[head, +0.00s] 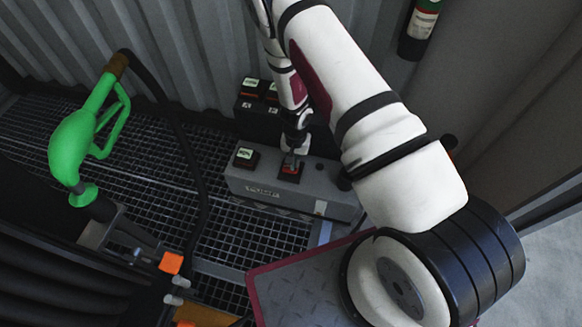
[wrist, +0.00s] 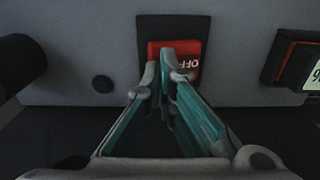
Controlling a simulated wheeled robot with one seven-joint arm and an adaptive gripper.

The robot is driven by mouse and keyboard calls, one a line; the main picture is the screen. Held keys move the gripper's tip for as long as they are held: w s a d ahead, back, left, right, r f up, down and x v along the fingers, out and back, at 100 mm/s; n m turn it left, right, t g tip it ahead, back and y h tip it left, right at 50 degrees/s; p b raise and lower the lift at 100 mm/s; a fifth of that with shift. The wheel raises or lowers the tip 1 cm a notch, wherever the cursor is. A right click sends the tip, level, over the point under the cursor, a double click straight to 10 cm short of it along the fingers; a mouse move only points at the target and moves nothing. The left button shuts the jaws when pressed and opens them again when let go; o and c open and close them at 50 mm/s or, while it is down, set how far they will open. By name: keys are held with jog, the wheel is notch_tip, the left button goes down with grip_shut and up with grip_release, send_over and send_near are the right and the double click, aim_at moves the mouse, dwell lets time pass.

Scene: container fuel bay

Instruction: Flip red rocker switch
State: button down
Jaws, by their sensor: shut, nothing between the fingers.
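The red rocker switch (wrist: 191,50) is set in a dark plate on the grey pump box, with "OFF" lettering showing upside down in the wrist view. In the head view the switch (head: 291,168) shows as a small red patch on top of the grey box (head: 262,184). My gripper (wrist: 170,62) is shut and empty, its fingertips in front of the switch and covering its lower left part. I cannot tell whether the tips touch it. In the head view my gripper (head: 290,160) points down at the switch.
A switch with a pale green label (head: 245,155) sits left on the same box; it also shows at the right of the wrist view (wrist: 300,62). A dark box (head: 258,112) stands behind. A green fuel nozzle (head: 75,145) and black hose (head: 180,130) are left, over grating.

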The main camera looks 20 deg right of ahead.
jog(key=shift+f+b, duration=0.5)
jog(key=shift+f, duration=0.1)
dwell(0.3)
jog(key=shift+r+p, duration=2.45)
jog(key=shift+r, duration=1.1)
